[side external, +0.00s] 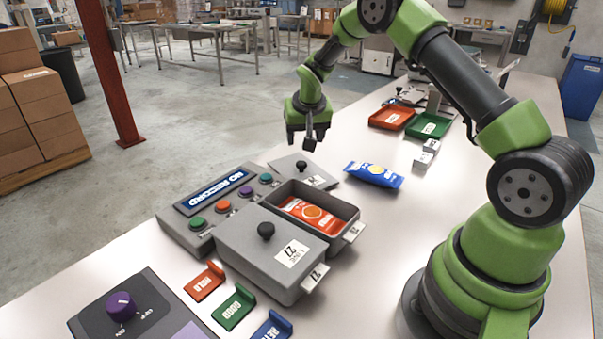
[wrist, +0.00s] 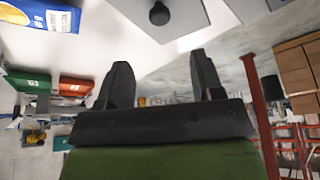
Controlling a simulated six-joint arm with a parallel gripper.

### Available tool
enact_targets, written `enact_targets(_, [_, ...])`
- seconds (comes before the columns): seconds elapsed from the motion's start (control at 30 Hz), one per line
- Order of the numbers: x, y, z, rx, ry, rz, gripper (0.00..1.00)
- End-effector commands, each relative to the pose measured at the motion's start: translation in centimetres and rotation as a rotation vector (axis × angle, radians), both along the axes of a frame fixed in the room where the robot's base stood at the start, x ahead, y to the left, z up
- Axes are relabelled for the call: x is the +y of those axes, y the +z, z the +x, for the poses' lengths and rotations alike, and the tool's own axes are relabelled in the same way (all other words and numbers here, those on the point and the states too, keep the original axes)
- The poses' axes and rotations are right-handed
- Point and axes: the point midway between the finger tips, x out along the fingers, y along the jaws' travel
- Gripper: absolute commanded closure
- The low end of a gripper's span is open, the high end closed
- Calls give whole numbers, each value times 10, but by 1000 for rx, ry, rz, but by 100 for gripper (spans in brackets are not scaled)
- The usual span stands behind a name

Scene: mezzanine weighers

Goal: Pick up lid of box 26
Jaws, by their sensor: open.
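A grey lid (side external: 290,165) with a black knob lies flat on the table behind an open grey box (side external: 338,193); its label is too small to read surely. An orange packet (side external: 312,213) sits in this box. In front, another grey box (side external: 260,285) has its lid (side external: 240,240) on, labelled 27. My gripper (side external: 308,143) is open and empty, in the air apart from the loose lid. In the wrist view its fingers (wrist: 162,75) are spread, and a grey lid with a dark knob (wrist: 160,14) shows at the top edge.
A button panel (side external: 200,212) stands left of the boxes. A blue packet (side external: 374,174) lies to the right. Red (side external: 391,117) and green (side external: 428,126) trays stand farther back. Coloured label stands and a purple-knob box (side external: 122,304) are in front.

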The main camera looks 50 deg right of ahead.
Motion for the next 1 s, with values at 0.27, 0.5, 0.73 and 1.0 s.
enact_targets(0.27, [-9, -36, 10, 2, 0, 1, 39])
enact_targets(0.5, [-12, -56, 14, 5, 1, 1, 39])
enact_targets(0.73, [-17, -86, 22, 2, 0, 1, 39])
enact_targets(1.0, [-19, -91, 24, 1, 1, 0, 39])
